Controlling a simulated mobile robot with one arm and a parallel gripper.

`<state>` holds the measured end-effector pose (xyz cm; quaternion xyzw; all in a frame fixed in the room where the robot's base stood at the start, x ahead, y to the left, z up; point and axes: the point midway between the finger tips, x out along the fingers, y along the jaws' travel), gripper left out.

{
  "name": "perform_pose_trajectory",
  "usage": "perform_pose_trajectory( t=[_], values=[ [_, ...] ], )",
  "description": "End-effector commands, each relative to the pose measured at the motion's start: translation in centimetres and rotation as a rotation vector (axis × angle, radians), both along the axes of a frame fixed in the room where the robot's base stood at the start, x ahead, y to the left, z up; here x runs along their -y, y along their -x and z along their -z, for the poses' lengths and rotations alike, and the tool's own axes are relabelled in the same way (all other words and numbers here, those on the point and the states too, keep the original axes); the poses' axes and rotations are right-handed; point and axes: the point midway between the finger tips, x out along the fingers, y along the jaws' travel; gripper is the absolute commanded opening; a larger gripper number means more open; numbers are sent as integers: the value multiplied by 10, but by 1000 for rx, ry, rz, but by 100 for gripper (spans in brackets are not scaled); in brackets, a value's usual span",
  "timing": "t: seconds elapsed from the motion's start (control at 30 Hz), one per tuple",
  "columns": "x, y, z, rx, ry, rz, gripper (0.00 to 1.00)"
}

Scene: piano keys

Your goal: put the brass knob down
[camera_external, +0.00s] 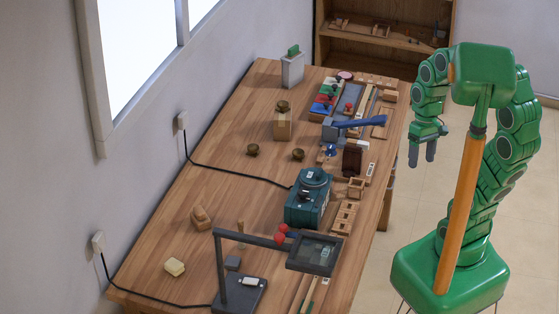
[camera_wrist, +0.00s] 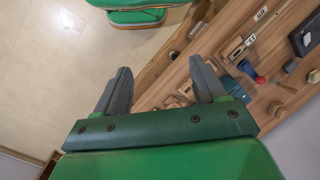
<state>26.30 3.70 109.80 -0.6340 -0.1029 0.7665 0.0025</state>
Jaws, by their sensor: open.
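Three dark brass-coloured knobs show in the external view. One knob (camera_external: 283,106) sits on top of a light wooden block (camera_external: 283,126). A second knob (camera_external: 252,150) and a third knob (camera_external: 298,154) stand on the bare tabletop in front of that block. I cannot tell which one the task means. My gripper (camera_external: 422,158) hangs off to the right of the table, apart from all the knobs. In the wrist view my gripper (camera_wrist: 161,82) has its two fingers spread, with nothing held between them.
The wooden table (camera_external: 215,178) holds a teal machine (camera_external: 308,202), a blue-handled tool (camera_external: 352,127) and a magnifier lamp (camera_external: 316,252) near the front. A black cable (camera_external: 225,169) crosses the top. Bare wood lies around the two standing knobs. A shelf (camera_external: 385,38) stands behind.

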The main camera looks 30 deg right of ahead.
Motion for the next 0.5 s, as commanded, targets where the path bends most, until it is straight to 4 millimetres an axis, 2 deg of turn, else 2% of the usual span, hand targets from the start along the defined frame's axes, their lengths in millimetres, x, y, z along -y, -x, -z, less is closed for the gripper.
perform_pose_trajectory(
  t=[0.03, 0.2, 0.5],
  values=[
    [11, 9, -3, 22, 48, 31, 71],
    [30, 33, 0, 31, 131, 102, 71],
    [38, 43, 1, 37, 166, 135, 71]
  ],
)
